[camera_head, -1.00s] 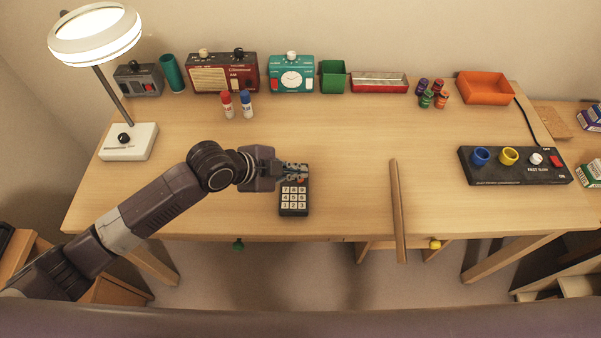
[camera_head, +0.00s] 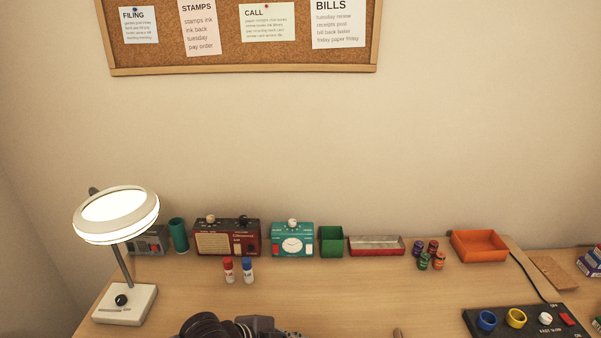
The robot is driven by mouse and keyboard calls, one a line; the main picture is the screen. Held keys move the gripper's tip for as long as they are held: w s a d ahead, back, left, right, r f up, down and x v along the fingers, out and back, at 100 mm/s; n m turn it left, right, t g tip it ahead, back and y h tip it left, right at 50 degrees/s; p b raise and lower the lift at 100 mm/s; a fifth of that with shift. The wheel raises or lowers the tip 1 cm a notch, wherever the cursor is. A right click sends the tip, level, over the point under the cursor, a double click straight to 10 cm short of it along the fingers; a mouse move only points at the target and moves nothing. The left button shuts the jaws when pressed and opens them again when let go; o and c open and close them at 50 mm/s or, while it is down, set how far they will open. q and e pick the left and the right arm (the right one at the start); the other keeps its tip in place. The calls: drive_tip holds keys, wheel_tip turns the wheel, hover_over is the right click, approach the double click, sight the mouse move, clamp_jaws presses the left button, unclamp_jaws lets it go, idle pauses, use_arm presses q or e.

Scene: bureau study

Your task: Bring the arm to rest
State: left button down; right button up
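Part of my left arm (camera_head: 205,324) shows at the bottom edge of the head view, over the desk. The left gripper's body (camera_head: 258,326) is cut off by the bottom edge, and I cannot tell how its fingers stand. The keypad that was under it is out of view. My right gripper is not in view.
The desk (camera_head: 330,285) holds a lit lamp (camera_head: 126,303), a red radio (camera_head: 227,238), a teal clock (camera_head: 292,240), two glue sticks (camera_head: 238,270), a green bin (camera_head: 331,241), an orange tray (camera_head: 479,246) and a black control panel (camera_head: 530,322). A corkboard (camera_head: 240,40) hangs above.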

use_arm(q)
drive_tip(key=s, duration=0.1)
drive_tip(key=s+n, duration=0.1)
drive_tip(key=s+d, duration=0.1)
drive_tip(key=shift+s+d+f+n, duration=0.1)
drive_tip(key=shift+s+f+n, duration=0.1)
drive_tip(key=shift+f+n, duration=0.1)
drive_tip(key=s+n, duration=0.1)
drive_tip(key=s, duration=0.1)
drive_tip(key=s+a+n, duration=0.1)
drive_tip(key=n, duration=0.1)
drive_tip(key=shift+s+f+y, duration=0.15)
drive_tip(key=shift+s+y, duration=0.2)
drive_tip(key=shift+y, duration=0.05)
drive_tip(key=s+a+f+n+g+y, duration=0.1)
drive_tip(key=s+a+f+n+y, duration=0.15)
drive_tip(key=s+a+n, duration=0.6)
drive_tip(key=s+a+f+n+g+y, duration=0.15)
drive_tip(key=s+a+n+y, duration=0.3)
drive_tip(key=s+a, duration=0.6)
wheel_tip(320, 180, down, 28)
drive_tip(key=a, duration=0.1)
drive_tip(key=s+a+f+g, duration=0.2)
drive_tip(key=s+a+f, duration=0.1)
drive_tip(key=s+f, duration=1.1)
drive_tip(key=s, duration=0.3)
drive_tip(key=shift+f, duration=0.3)
